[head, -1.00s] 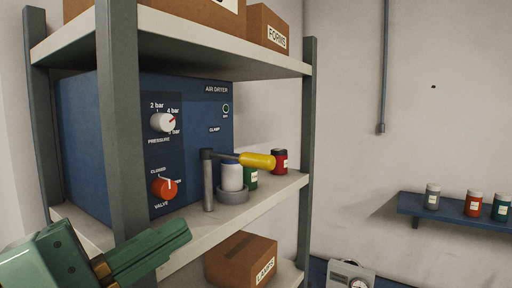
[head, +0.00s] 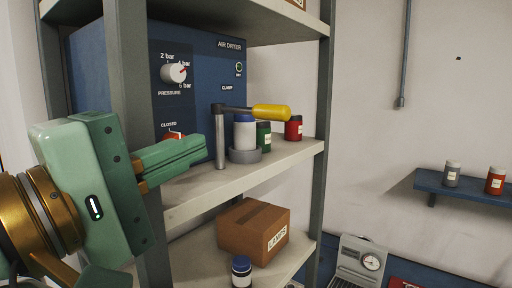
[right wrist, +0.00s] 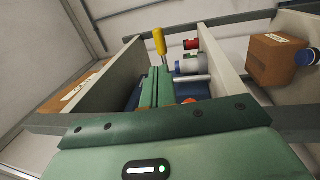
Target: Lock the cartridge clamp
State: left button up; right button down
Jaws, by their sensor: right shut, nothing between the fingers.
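The cartridge clamp is a grey post (head: 220,142) with a dark arm and a yellow handle (head: 271,112) pointing right. Its arm crosses at the top of a white cartridge with a blue cap (head: 244,134), which stands upright in a grey cup (head: 244,156). My right gripper (head: 203,147) is shut and empty, its fingertips just left of the post; a small gap or contact cannot be told. In the right wrist view, the yellow handle (right wrist: 160,41) rises beyond the fingers and the cartridge (right wrist: 188,66) lies to their right. My left gripper is not in view.
The blue air dryer (head: 205,62) stands behind, its red valve knob (head: 172,135) partly hidden by my gripper. A shelf upright (head: 125,60) is close to my gripper. Green (head: 263,136) and red (head: 293,128) jars stand right of the cartridge. A cardboard box (head: 245,226) is below.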

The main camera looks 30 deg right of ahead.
aim_at(270, 115)
jog(key=p+x, duration=0.1)
jog(key=x, duration=0.4)
jog(key=p+x, duration=0.2)
jog(key=x, duration=0.3)
jog(key=shift+d+r, duration=0.25)
jog(key=shift+d, duration=0.15)
jog(key=shift+w+d+p, duration=0.3)
jog(key=shift+d, duration=0.25)
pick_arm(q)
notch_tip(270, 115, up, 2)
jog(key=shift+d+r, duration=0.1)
pick_arm(e)
jog(key=shift+f, duration=0.1)
